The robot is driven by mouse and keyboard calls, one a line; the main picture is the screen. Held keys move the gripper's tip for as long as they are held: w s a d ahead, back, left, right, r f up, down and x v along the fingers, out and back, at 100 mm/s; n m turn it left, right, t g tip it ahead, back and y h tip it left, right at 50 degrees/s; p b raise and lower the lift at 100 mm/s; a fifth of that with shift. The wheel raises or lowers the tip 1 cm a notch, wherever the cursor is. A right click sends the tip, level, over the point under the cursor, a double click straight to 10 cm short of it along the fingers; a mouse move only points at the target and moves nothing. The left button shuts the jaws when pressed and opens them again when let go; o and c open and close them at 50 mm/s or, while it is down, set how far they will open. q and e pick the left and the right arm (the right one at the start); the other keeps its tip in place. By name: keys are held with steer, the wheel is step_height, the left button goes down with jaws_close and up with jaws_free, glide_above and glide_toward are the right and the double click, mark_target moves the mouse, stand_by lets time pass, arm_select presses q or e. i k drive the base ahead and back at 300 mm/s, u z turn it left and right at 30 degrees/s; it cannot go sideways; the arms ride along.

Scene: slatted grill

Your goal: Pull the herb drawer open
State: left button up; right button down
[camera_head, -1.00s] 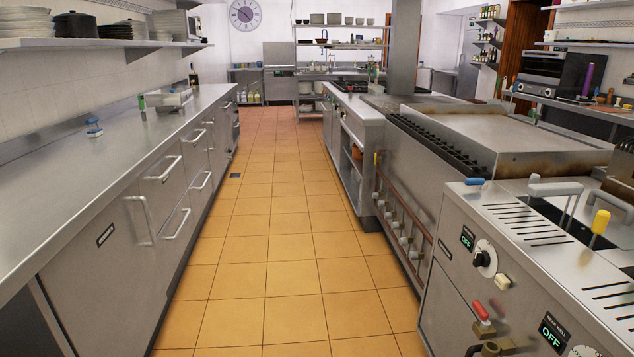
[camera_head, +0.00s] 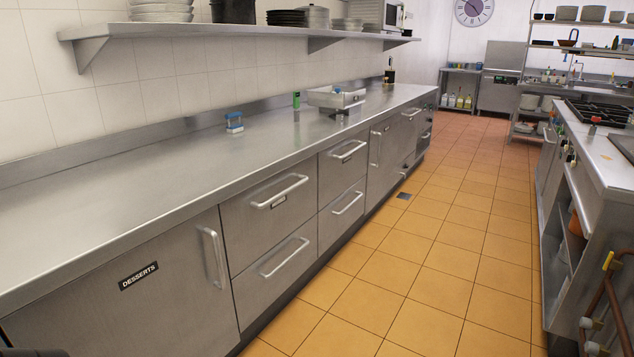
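Two stacks of drawers are in the left counter front, all shut. The nearer upper drawer (camera_head: 262,212) has a bar handle (camera_head: 280,191) and a small dark label too small to read. Below it is a nearer lower drawer (camera_head: 275,285) with its own handle (camera_head: 287,257). Farther along are a second upper drawer (camera_head: 335,172), also with a small label, and a second lower drawer (camera_head: 335,223). I cannot tell which one is the herb drawer.
A cabinet door (camera_head: 120,300) labelled DESSERTS is at the near left. The steel counter (camera_head: 150,210) holds a blue-topped item (camera_head: 234,122) and a metal tray (camera_head: 337,98). The tiled floor (camera_head: 410,270) is clear up to the stove counter (camera_head: 590,160) on the right.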

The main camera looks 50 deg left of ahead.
mark_target(254, 220)
steer(key=u, duration=0.6)
steer(key=i, duration=1.85)
steer(key=u, duration=1.8)
steer(key=i, duration=0.75)
steer(key=u, duration=0.35)
